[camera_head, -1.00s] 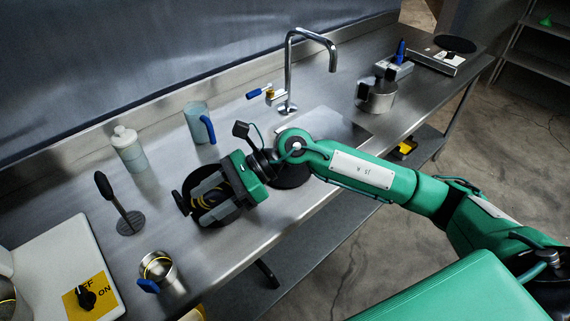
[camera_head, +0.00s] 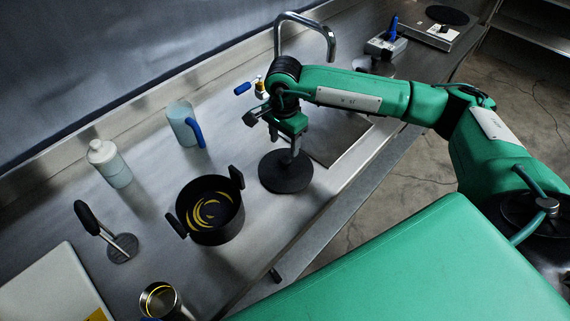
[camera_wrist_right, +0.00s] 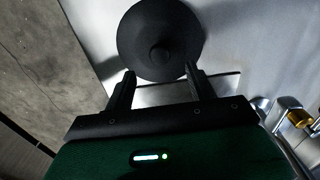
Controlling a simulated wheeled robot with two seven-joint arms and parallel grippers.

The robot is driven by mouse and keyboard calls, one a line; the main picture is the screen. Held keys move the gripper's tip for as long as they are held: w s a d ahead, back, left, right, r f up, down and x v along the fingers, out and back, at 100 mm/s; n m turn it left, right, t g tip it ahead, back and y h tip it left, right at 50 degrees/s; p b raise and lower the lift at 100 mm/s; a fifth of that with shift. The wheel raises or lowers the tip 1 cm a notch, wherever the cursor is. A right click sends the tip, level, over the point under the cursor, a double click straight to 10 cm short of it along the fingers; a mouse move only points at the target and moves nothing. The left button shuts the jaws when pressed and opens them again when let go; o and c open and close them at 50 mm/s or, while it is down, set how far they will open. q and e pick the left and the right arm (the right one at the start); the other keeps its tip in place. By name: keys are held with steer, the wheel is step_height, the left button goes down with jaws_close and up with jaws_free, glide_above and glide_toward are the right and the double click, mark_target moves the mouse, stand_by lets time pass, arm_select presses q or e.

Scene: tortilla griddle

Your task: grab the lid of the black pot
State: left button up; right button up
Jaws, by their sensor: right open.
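The lid (camera_head: 286,178) is a flat black disc with a small knob, lying on the steel counter to the right of the black pot (camera_head: 213,232). The pot stands uncovered, with two side handles and yellow strips inside. My right gripper (camera_head: 292,152) points down over the lid and is open. In the right wrist view, the lid (camera_wrist_right: 142,35) lies beyond the fingertips of my gripper (camera_wrist_right: 160,72), with its knob roughly in line with the gap between them. I cannot tell whether the fingers touch it. My left gripper is not in view.
A blue-handled jug (camera_head: 182,122), a white-capped bottle (camera_head: 110,165), a masher (camera_head: 122,247) and a steel cup (camera_head: 158,300) stand on the left. The counter's front edge is close to the lid.

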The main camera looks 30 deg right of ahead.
mark_target(286, 159)
step_height(286, 159, down, 2)
steer(key=shift+w+f, duration=0.1)
steer(key=shift+f, duration=0.15)
steer(key=shift+f+p, duration=0.75)
steer(key=shift+p, duration=0.05)
steer(key=f, duration=0.1)
steer(key=f+p, duration=0.1)
steer(key=f, duration=0.1)
steer(key=shift+d+f+p, duration=0.2)
steer(key=shift+d+p, duration=0.05)
steer(key=shift+p, duration=0.15)
steer(key=shift+f, duration=0.45)
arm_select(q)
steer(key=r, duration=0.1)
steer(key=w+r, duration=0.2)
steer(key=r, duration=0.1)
arm_select(e)
steer(key=c, duration=1.1)
